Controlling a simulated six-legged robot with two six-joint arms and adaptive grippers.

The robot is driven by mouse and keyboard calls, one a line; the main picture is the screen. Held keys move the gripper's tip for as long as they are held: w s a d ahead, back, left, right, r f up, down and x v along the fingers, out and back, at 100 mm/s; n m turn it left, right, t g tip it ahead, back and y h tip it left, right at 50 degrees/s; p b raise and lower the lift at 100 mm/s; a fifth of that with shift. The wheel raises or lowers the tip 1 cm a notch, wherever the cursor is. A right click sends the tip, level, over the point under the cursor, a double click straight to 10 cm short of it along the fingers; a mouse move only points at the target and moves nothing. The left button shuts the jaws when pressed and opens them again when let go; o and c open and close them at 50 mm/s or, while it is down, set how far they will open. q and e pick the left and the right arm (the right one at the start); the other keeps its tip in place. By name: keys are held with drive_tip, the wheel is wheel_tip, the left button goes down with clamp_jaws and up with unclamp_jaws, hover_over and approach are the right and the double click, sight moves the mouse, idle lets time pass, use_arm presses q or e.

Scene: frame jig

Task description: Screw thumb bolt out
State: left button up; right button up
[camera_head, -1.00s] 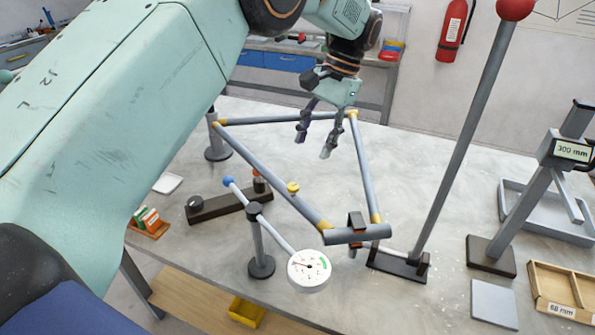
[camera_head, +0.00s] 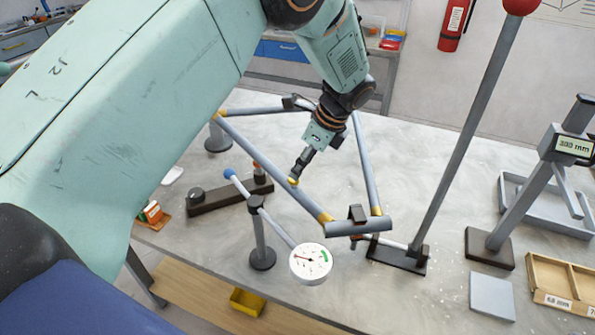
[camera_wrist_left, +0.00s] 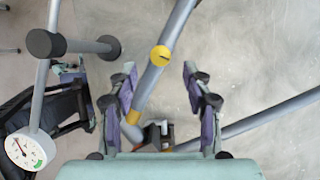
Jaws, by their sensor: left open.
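The yellow thumb bolt (camera_wrist_left: 160,55) sits on the grey down tube of the frame (camera_wrist_left: 166,65). In the head view the bolt (camera_head: 293,181) shows only partly, just below my left gripper (camera_head: 298,170). In the left wrist view my left gripper (camera_wrist_left: 160,100) is open, its purple-padded fingers apart on either side of the tube's line. The bolt lies between the finger lines near their tips, with nothing held. Whether the fingertips are level with the bolt's head is hard to tell. My right gripper is not in view.
A dial gauge (camera_head: 310,262) on an arm stands left of the frame's lower end; it also shows in the left wrist view (camera_wrist_left: 27,149). A clamp block (camera_head: 357,215) holds the lower tube. A tall red-topped lever (camera_head: 466,130) stands right.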

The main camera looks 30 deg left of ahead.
use_arm(q)
drive_tip(key=shift+x, duration=2.05)
drive_tip(key=shift+c, duration=0.2)
clamp_jaws()
